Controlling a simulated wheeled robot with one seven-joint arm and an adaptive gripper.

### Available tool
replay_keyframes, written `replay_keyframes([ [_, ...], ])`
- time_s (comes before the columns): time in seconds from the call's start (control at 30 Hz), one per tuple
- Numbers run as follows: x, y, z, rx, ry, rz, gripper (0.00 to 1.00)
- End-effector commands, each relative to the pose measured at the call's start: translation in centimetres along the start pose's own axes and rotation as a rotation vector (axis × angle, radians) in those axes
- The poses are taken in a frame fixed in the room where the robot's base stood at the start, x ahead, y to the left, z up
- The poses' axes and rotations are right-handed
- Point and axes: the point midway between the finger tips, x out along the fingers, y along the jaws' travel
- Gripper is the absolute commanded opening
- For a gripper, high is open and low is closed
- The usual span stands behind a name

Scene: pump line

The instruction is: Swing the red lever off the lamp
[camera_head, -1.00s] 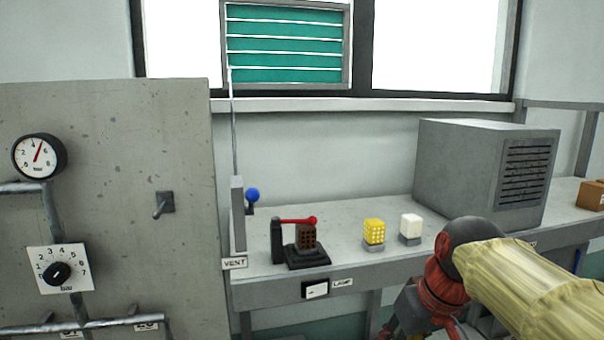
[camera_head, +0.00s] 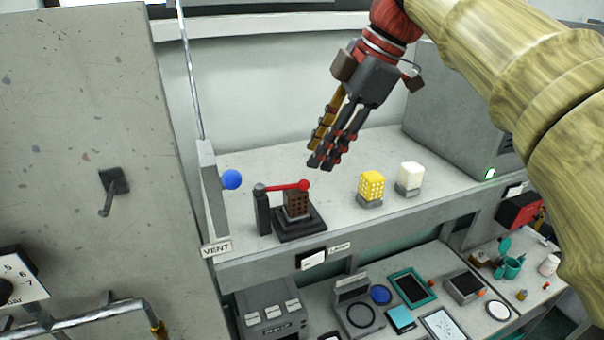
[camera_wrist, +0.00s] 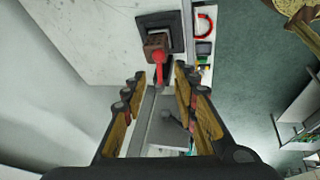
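The red lever (camera_head: 283,187) reaches from a dark post (camera_head: 263,212) across the top of the brown perforated lamp (camera_head: 297,205), with its red knob over the lamp. The lamp stands on a black base (camera_head: 299,225) on the shelf. My gripper (camera_head: 322,163) is above the shelf, up and to the right of the lamp, fingers pointing down and empty. In the wrist view the fingers (camera_wrist: 160,85) stand apart, with the red lever (camera_wrist: 158,68) and brown lamp (camera_wrist: 156,42) beyond their tips.
A yellow lamp (camera_head: 371,186) and a white lamp (camera_head: 410,177) stand to the right on the shelf. A blue ball handle (camera_head: 231,179) is left, by the VENT plate (camera_head: 216,249). A large grey box (camera_head: 455,110) stands at the back right. A lower shelf holds several devices.

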Motion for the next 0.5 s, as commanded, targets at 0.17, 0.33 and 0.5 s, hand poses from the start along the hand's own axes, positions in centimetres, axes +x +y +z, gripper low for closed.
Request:
replay_keyframes([
  [0.17,2.1,-0.1,0.0,-0.002,0.0,-0.005,0.29],
  [0.33,4.7,-0.1,-0.1,-0.002,0.0,-0.004,0.29],
  [0.5,6.7,0.0,0.0,-0.001,0.0,-0.003,0.29],
])
